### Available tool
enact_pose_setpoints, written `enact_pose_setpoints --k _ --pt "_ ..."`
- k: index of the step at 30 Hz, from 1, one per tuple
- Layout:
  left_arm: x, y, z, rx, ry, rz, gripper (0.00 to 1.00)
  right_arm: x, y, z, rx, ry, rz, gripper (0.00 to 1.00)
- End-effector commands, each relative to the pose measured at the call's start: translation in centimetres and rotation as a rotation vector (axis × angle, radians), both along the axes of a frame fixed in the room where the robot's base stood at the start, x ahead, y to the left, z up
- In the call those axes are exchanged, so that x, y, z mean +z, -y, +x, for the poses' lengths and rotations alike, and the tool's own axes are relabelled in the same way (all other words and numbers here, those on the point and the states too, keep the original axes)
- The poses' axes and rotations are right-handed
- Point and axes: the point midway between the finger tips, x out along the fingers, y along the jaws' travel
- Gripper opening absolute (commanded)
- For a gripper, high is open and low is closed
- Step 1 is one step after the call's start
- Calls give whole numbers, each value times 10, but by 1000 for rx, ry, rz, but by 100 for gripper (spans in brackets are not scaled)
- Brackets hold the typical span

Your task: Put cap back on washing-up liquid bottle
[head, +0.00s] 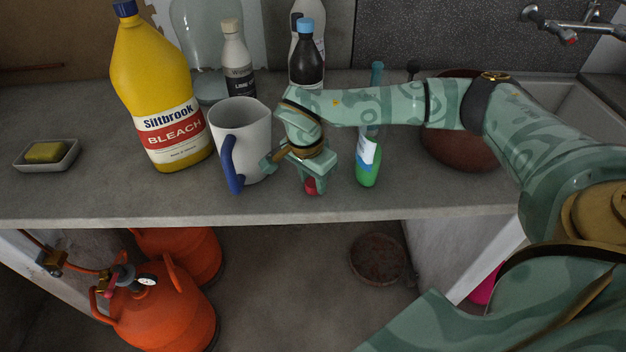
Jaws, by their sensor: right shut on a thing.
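The washing-up liquid bottle (367,171), with green liquid and a white and blue label, stands upright on the grey worktop. Its top is hidden behind my right arm. My right gripper (311,184) points down just left of the bottle and is apart from it. It is shut on a small red cap (311,187), close to the worktop; whether the cap touches the surface I cannot tell. My left gripper is not in view.
A white jug (240,135) with a blue handle stands just left of my right gripper. A yellow bleach bottle (155,90), dark bottles (308,65) and a glass demijohn (200,35) stand behind. A brown bowl (455,150) is right. The worktop's front edge is near.

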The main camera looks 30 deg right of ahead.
Motion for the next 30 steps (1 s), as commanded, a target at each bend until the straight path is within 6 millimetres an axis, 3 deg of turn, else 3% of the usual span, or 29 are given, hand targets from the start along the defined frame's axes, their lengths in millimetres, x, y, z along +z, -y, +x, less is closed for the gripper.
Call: enact_pose_setpoints --k 6,15,21,30 --pt "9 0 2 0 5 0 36 31 0 1 0 5 0 12" --pt "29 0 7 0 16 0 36 95 -18 -57 5 3 1 12" --pt "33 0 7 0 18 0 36 113 -32 -101 4 1 0 12" --pt "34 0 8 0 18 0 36 125 -41 -132 0 1 0 12"
